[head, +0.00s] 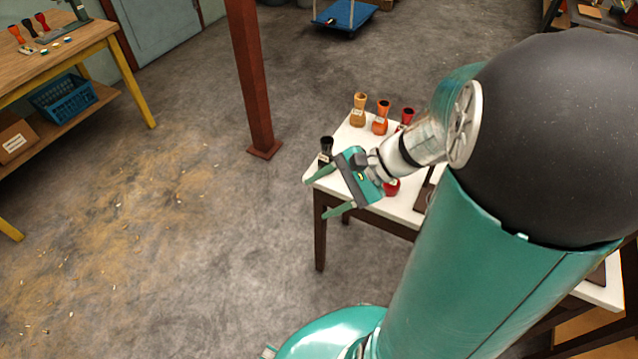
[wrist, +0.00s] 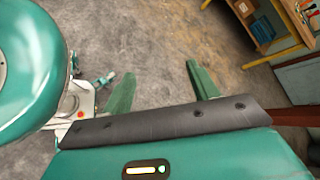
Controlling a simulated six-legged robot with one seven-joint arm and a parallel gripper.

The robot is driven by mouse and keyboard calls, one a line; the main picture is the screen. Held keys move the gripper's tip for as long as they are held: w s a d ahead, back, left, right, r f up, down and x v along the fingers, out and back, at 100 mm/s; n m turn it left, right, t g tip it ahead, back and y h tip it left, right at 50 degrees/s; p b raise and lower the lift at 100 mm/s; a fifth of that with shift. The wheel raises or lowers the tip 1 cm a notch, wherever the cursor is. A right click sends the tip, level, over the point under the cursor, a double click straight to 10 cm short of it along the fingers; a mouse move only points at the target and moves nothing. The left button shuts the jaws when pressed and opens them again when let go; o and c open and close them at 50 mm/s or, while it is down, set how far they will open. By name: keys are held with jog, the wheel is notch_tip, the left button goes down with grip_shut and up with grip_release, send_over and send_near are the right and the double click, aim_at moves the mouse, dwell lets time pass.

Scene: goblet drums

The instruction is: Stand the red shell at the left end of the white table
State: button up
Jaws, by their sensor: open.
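The white table (head: 404,207) stands right of centre in the head view. A red goblet-shaped shell (head: 406,116) stands at its back edge, partly behind my arm. Another red piece (head: 392,188) shows low behind my gripper; most of it is hidden, so I cannot tell its full shape. My gripper (head: 316,198) is open and empty, above the table's left front corner, with its fingers pointing left past the edge. In the wrist view the two green fingers (wrist: 160,70) are spread with only floor between them.
A tan shell (head: 359,109) and an orange shell (head: 380,118) stand along the back edge. A black shell (head: 326,149) stands at the left end, close to my gripper. A dark brown object (head: 426,190) lies farther right. A rust-red post (head: 252,80) rises behind the table.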

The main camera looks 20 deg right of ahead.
jog(key=s+a+r+n+t+h, duration=0.1)
jog(key=s+a+r+n+h, duration=0.1)
jog(key=r+n+h, duration=0.3)
jog(key=s+a+r+n+t+h, duration=0.1)
jog(key=s+r+n+h, duration=0.3)
jog(key=n, duration=0.5)
notch_tip(320, 180, up, 2)
jog(key=shift+a+r+h, duration=0.2)
jog(key=shift+a+h, duration=0.3)
jog(key=shift+a, duration=0.15)
